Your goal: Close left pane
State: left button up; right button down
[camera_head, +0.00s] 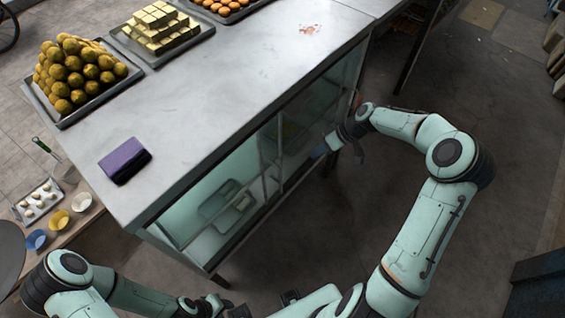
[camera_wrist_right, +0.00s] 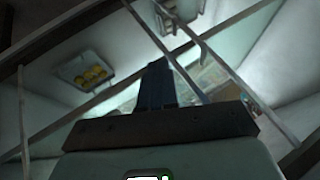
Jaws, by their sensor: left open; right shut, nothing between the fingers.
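The counter's glass-fronted cabinet (camera_head: 215,190) runs below the metal top, with framed sliding panes. Upright pane frames (camera_head: 264,165) stand close together near the middle of the front. The left part looks clear, with trays visible inside; I cannot tell exactly where the left pane's glass ends. My right gripper (camera_head: 322,151) is shut and empty at the right part of the front, close to the frames. In the right wrist view its dark fingers (camera_wrist_right: 157,85) point toward crossing metal frames (camera_wrist_right: 200,70); contact is unclear. My left gripper (camera_head: 222,304) is low at the bottom edge, away from the cabinet.
On the metal counter (camera_head: 230,75) lie a purple box (camera_head: 124,161), a tray of round yellow-brown balls (camera_head: 75,75) and a tray of pale yellow blocks (camera_head: 155,27). A low shelf with small bowls (camera_head: 59,220) is at left. The floor (camera_head: 300,235) before the cabinet is clear.

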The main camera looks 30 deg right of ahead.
pick_arm(q)
jog(key=shift+w+r+p, duration=0.75)
jog(key=shift+w+r, duration=0.05)
jog(key=shift+r, duration=0.2)
pick_arm(e)
jog(key=w+a+f, duration=0.2)
jog(key=a+f, duration=0.5)
jog(key=a, duration=0.2)
jog(key=shift+a+f, duration=0.15)
jog(key=shift+f, duration=0.1)
